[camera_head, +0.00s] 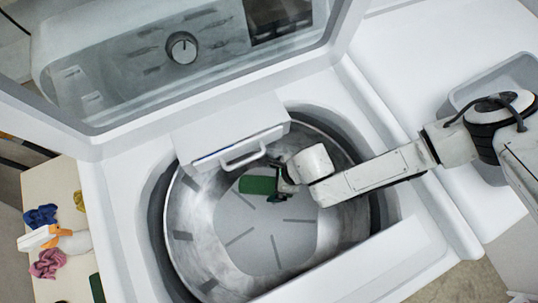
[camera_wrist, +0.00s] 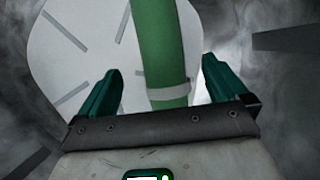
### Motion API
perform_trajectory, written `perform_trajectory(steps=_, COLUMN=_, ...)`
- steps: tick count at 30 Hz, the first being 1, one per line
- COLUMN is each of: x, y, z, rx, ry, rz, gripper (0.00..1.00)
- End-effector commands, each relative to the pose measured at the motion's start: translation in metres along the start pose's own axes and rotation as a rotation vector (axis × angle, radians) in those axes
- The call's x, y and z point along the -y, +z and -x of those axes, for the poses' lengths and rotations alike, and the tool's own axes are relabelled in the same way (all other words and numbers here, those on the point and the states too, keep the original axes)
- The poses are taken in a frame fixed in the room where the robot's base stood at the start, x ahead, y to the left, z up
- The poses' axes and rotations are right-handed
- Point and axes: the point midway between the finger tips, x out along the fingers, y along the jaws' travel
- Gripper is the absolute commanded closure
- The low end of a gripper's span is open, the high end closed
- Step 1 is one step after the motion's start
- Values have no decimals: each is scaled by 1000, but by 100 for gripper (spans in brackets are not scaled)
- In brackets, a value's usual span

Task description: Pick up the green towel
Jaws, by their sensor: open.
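The green towel (camera_head: 257,185) is inside the metal drum of an open top-loading washing machine. It looks like a small green rectangle in the head view. In the wrist view the towel (camera_wrist: 158,40) is a long green strip with a pale band across its near end. My gripper (camera_head: 280,184) reaches down into the drum at the towel's right end. In the wrist view my gripper (camera_wrist: 160,88) is open, its dark green fingers on either side of the towel's near end, with gaps visible on both sides. The towel's far end is out of the wrist view.
The drum wall (camera_head: 335,215) surrounds my gripper. The raised lid (camera_head: 190,60) stands behind, and a white dispenser with a handle (camera_head: 245,152) overhangs the drum. At left, a table holds blue (camera_head: 40,216) and pink (camera_head: 47,263) cloths and a white-orange bottle (camera_head: 72,242).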

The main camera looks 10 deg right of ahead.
Motion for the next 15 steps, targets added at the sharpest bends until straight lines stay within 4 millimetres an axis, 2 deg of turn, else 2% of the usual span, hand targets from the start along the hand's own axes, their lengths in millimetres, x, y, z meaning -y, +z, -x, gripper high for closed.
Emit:
perform_trajectory(steps=11, x=0, y=0, z=-34, rx=2, ry=3, rz=4, gripper=0)
perform_trajectory(steps=15, x=2, y=-2, z=-52, rx=0, ry=3, rz=2, gripper=0)
